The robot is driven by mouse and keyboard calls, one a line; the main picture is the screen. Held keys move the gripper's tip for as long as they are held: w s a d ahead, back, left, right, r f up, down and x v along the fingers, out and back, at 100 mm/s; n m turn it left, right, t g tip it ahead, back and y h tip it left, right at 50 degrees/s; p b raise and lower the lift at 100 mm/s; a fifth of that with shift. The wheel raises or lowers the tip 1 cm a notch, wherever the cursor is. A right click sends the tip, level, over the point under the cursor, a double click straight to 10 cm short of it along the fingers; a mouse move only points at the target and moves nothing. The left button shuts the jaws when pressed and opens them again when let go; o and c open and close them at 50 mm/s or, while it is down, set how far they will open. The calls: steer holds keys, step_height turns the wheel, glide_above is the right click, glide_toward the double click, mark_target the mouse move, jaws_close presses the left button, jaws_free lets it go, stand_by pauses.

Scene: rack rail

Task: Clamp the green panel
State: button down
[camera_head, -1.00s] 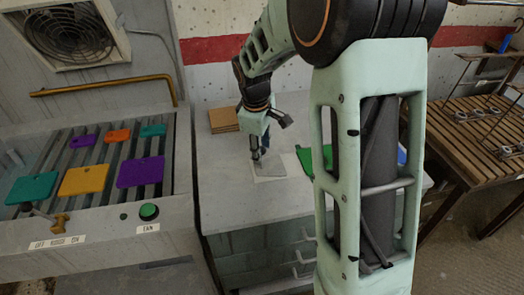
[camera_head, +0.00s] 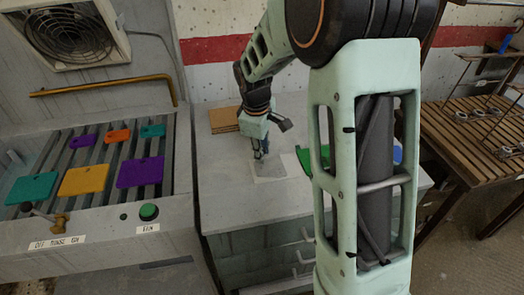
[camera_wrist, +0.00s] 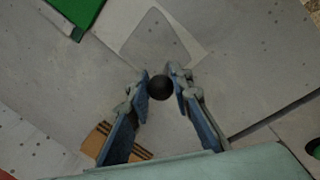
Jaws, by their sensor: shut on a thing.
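The green panel (camera_head: 304,159) lies on the grey worktop, partly hidden behind my arm; a corner of what looks like it shows at the top left of the wrist view (camera_wrist: 79,12). My gripper (camera_head: 260,152) is low over the worktop, left of that panel and apart from it. In the wrist view its fingers (camera_wrist: 159,87) are closed around a dark round knob (camera_wrist: 159,88). A grey plate (camera_wrist: 155,42) lies just beyond the fingertips on a paler sheet. I cannot tell whether the knob is joined to the plate.
At left, a slotted rack holds several coloured panels, including yellow (camera_head: 84,180), teal (camera_head: 32,187) and purple (camera_head: 140,172), with a green button (camera_head: 149,211) in front. Brown boards (camera_head: 223,119) lie at the worktop's back left. A slatted bench (camera_head: 465,150) stands at right.

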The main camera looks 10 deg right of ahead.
steer(key=d+p, duration=0.1)
steer(key=d, duration=0.6)
steer(key=shift+d, duration=0.2)
steer(key=shift+r, duration=0.1)
steer(key=c, duration=1.7)
jaws_free()
steer(key=shift+d, duration=0.15)
steer(key=shift+r, duration=0.35)
steer(key=r, duration=0.3)
steer(key=s+a+r, duration=0.1)
steer(key=r, duration=0.3)
steer(key=s+r, duration=0.1)
steer(key=r, duration=0.3)
steer(key=shift+a, duration=0.25)
